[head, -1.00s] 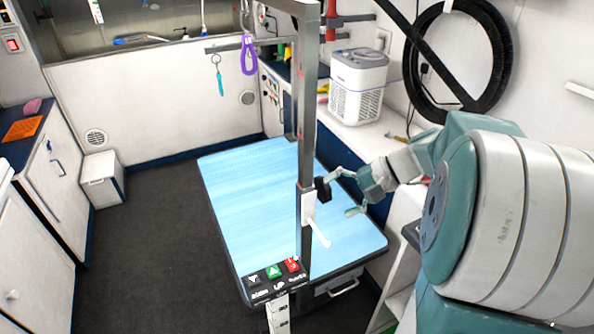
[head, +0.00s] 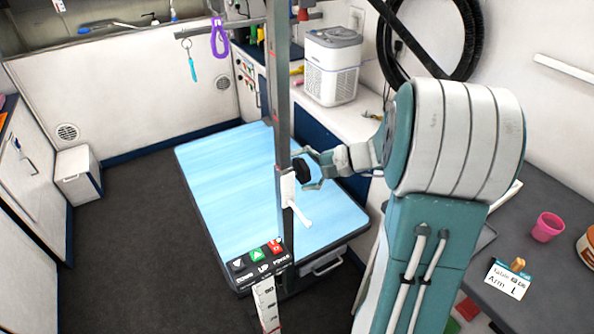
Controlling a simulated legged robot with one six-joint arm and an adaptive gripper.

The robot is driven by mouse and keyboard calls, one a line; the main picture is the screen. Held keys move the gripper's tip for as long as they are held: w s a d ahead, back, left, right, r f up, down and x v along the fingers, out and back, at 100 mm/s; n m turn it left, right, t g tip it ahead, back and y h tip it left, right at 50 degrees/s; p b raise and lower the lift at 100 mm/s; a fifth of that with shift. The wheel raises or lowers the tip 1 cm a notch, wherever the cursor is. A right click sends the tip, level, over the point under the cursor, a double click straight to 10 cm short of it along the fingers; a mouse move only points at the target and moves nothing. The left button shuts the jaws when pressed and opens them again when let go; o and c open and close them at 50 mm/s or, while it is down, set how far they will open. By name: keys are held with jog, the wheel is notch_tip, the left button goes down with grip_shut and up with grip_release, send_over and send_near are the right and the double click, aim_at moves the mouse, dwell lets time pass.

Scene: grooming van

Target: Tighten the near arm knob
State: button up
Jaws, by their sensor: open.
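The near arm knob (head: 300,168) is black and sits on the right side of the upright metal post (head: 281,110), at the near edge of the blue grooming table (head: 215,185). My gripper (head: 308,170) comes in from the right, open. One finger shows above the knob and one below and to its right. The fingertips are very close to the knob; I cannot tell whether they touch it. A white clamp block (head: 288,188) with a white lever (head: 301,215) is on the post just below the knob.
A control panel (head: 260,262) with arrow buttons is at the post's foot. A white air purifier (head: 332,65) stands on the back counter. A purple loop (head: 219,40) and a teal strap (head: 191,65) hang from the crossbar. A pink cup (head: 547,227) and a label card (head: 507,280) are at right.

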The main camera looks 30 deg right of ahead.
jog(key=shift+w+a+f, duration=0.2)
jog(key=shift+w+a, duration=0.05)
jog(key=shift+a, duration=0.15)
jog(key=c, duration=0.8)
jog(key=shift+m+g+h, duration=0.4)
jog(key=shift+m+g, duration=0.1)
jog(key=shift+g, duration=0.3)
jog(key=shift+s+f, duration=0.1)
jog(key=o, duration=0.8)
